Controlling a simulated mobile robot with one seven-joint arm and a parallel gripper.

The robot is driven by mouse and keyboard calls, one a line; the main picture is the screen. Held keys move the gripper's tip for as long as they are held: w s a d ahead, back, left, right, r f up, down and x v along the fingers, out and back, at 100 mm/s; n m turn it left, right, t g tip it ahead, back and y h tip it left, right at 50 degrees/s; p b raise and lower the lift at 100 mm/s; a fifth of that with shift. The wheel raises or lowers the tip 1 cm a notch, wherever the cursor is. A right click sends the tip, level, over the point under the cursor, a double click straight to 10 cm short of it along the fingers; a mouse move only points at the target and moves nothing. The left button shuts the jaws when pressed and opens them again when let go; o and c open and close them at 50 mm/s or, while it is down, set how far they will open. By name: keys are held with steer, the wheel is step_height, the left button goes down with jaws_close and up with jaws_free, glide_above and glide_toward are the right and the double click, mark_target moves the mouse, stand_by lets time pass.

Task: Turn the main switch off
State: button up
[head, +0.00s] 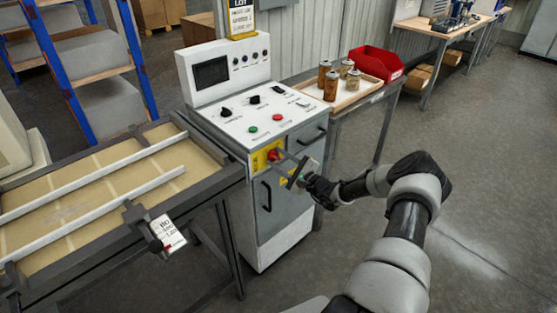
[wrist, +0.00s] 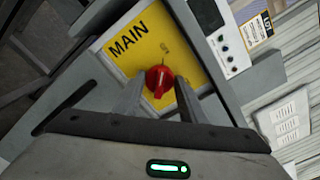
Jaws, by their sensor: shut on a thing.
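The main switch is a red rotary knob (wrist: 159,80) on a yellow plate marked MAIN (wrist: 128,42). It sits on the upper front of the white and grey control cabinet, and the red knob also shows in the head view (head: 273,155). My gripper (head: 285,162) reaches the cabinet front from the right. In the wrist view my gripper's two fingers (wrist: 158,95) stand on either side of the knob and are shut on it. The knob's grip bar lies between the fingers, partly hidden by them. The position marks on the plate are too small to read.
The cabinet's top panel (head: 262,112) carries green and red buttons and black knobs. Door handles (head: 266,196) stick out below and right of the switch.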

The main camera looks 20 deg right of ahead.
steer(key=o, duration=1.1)
steer(key=shift+c, duration=0.2)
steer(key=v, duration=1.7)
steer(key=shift+s, duration=0.25)
